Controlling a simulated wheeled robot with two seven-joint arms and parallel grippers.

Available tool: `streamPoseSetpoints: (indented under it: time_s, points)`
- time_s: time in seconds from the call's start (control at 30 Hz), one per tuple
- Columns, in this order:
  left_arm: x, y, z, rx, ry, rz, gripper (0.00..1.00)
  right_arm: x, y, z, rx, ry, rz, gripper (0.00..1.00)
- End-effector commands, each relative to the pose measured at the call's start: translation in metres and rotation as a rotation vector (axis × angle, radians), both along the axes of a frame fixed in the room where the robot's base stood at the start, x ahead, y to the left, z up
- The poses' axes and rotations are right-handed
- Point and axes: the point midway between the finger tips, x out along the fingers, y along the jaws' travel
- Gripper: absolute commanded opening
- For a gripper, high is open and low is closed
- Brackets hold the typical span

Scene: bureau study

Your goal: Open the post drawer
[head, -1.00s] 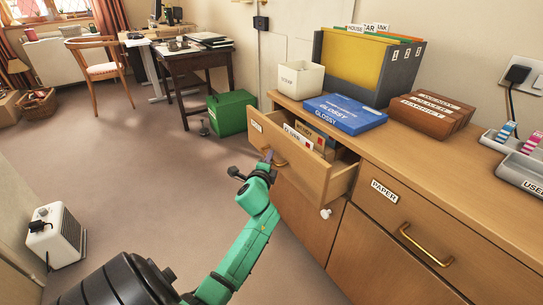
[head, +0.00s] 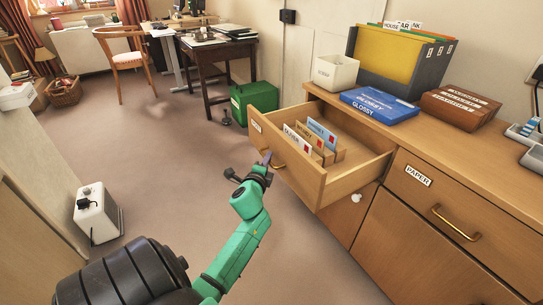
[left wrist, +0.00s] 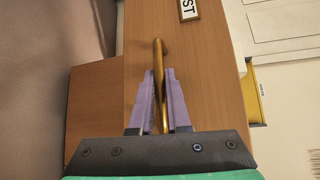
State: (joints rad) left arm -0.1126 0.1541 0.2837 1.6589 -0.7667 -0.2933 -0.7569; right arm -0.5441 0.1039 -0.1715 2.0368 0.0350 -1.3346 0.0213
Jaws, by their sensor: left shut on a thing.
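The post drawer (head: 306,180) is pulled well out of the wooden sideboard in the head view. Its label, ending in "ST", shows in the left wrist view (left wrist: 188,9). Inside stand upright labelled cards (head: 322,134) in a wooden rack. My left gripper (head: 267,160) is at the drawer front. In the left wrist view its two purple fingers (left wrist: 159,100) are shut on the brass drawer handle (left wrist: 158,60), one on each side of the bar. My right gripper is in neither view.
The paper drawer (head: 440,199) beside it is shut. On the sideboard top are a blue glossy box (head: 379,105), a white pot (head: 335,71), a file holder (head: 402,62) and a brown box (head: 459,108). A green box (head: 252,103) stands behind the drawer. Open carpet lies to the left.

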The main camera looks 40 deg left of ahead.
Motion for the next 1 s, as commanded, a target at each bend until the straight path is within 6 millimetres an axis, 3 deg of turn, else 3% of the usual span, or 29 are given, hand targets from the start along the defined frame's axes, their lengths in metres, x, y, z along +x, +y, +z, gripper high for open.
streamPoseSetpoints:
  time_s: [0.6, 0.63, 0.7, 1.0]
  points:
    - [-0.0063, 0.0005, -0.0022, -0.003, 0.002, -0.002, 0.0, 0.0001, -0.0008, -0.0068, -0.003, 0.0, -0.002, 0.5]
    - [-0.0063, 0.0005, -0.0022, -0.003, 0.002, -0.002, 0.19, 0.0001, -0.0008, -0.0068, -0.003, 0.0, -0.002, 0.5]
    - [-0.0063, 0.0007, -0.002, -0.003, 0.002, -0.001, 0.45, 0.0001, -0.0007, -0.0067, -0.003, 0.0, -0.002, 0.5]
    - [-0.0064, 0.0013, -0.0005, -0.001, 0.001, -0.001, 0.45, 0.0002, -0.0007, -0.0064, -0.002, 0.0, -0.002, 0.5]
